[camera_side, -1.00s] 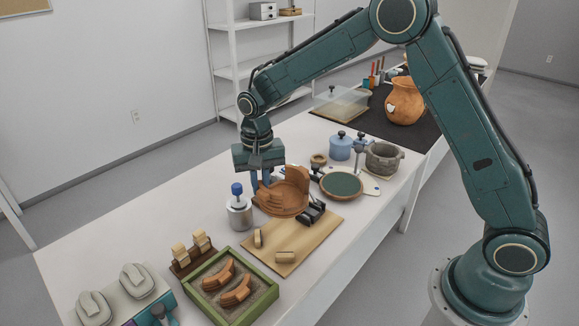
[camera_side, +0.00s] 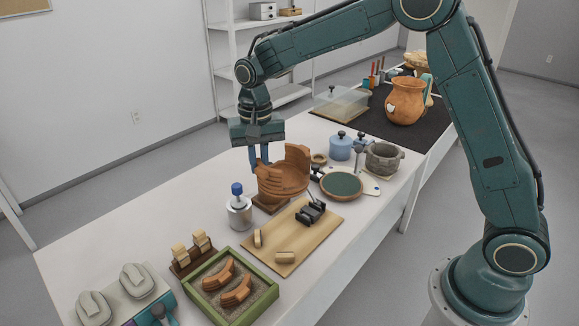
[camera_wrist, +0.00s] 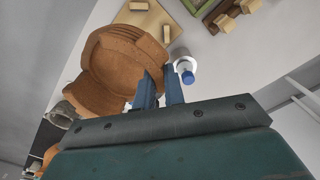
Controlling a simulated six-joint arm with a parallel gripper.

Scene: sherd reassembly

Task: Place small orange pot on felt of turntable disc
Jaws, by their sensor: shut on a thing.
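The small orange pot (camera_side: 286,178) has an uneven, stepped rim, taller at the right. My gripper (camera_side: 259,167) is shut on its left wall and holds it just above a brown block (camera_side: 268,205). In the wrist view the pot (camera_wrist: 112,62) lies left of my gripper (camera_wrist: 161,84), its wall between the fingers. Part of the grip is hidden by the fingers. The turntable disc, with green felt (camera_side: 341,183) on top and a brown rim, stands right of the pot. The felt is bare.
A wooden board (camera_side: 290,240) with a black clamp (camera_side: 310,212) lies in front of the pot. A blue-capped bottle (camera_side: 238,210) stands at its left. A grey stone bowl (camera_side: 383,158) and a blue jar (camera_side: 340,147) stand behind the disc.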

